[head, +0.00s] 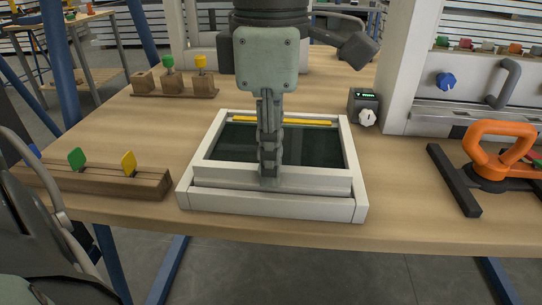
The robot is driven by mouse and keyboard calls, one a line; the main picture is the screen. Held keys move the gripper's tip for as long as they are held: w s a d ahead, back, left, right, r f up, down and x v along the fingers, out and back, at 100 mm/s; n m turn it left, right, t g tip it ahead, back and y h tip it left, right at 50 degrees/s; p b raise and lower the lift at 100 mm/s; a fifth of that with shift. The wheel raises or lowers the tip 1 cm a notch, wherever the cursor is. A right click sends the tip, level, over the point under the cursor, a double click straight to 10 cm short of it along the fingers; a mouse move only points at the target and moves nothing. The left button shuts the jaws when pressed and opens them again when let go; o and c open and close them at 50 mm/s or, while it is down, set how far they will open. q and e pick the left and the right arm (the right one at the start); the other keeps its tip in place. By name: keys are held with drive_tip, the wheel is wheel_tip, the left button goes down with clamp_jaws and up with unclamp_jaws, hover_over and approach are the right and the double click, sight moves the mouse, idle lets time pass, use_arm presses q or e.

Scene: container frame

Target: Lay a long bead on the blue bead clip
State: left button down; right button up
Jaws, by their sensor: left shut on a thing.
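A white frame (361,190) lies flat on the wooden bench around a dark pane (315,148). My left gripper (268,182) points straight down at the middle of the frame's near side. It is shut on a long pale bead (318,181), which runs left to right along that near side. I cannot tell whether the bead rests on the frame or hangs just above it. A yellow strip (300,122) lies along the frame's far side. No blue clip shows; the bead and gripper cover part of the near side. My right gripper is not in view.
A wooden block with green and yellow tabs (105,180) stands left of the frame. A wooden rack (175,90) stands behind it. A small dark box with a white knob (364,108) is at the back right. An orange-handled tool (497,140) and a black bar (453,180) lie at right.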

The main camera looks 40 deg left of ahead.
use_arm(q)
drive_tip(key=shift+f, duration=0.1)
drive_tip(key=c, duration=1.5)
unclamp_jaws()
wheel_tip(320, 180, up, 12)
drive_tip(key=shift+s, duration=0.1)
